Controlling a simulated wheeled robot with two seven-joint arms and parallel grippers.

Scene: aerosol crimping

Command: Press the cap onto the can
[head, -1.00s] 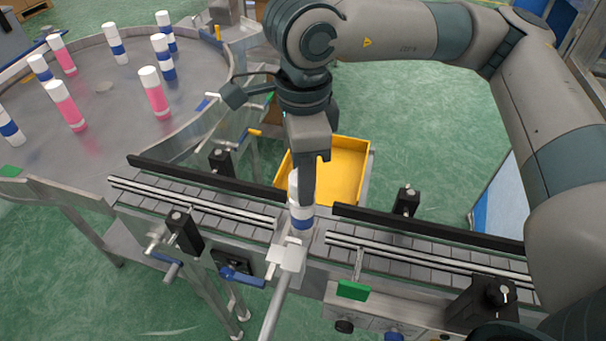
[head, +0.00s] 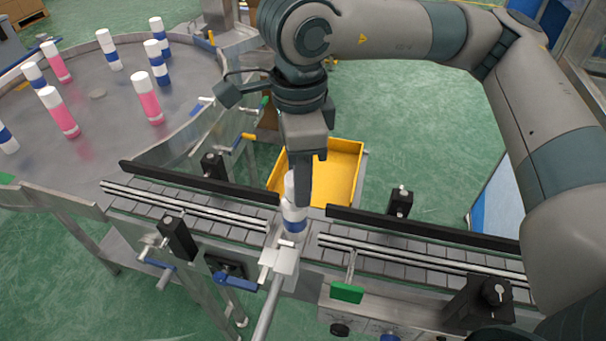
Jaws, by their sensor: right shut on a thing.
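A white can with a blue band (head: 293,222) stands upright on the conveyor, at the gap between the rails. Its white cap (head: 290,186) is at its top, partly hidden behind my right gripper. My right gripper (head: 300,200) points straight down at the can and is shut on the can or its cap; the fingers hide the exact contact. Whether the cap is fully seated cannot be made out. My left gripper is not in view.
The conveyor (head: 395,255) runs across the front with black side rails. A metal clamp (head: 281,262) sits right in front of the can. A yellow crate (head: 345,175) stands behind. A round table (head: 100,130) with several pink and blue-banded cans is at the left.

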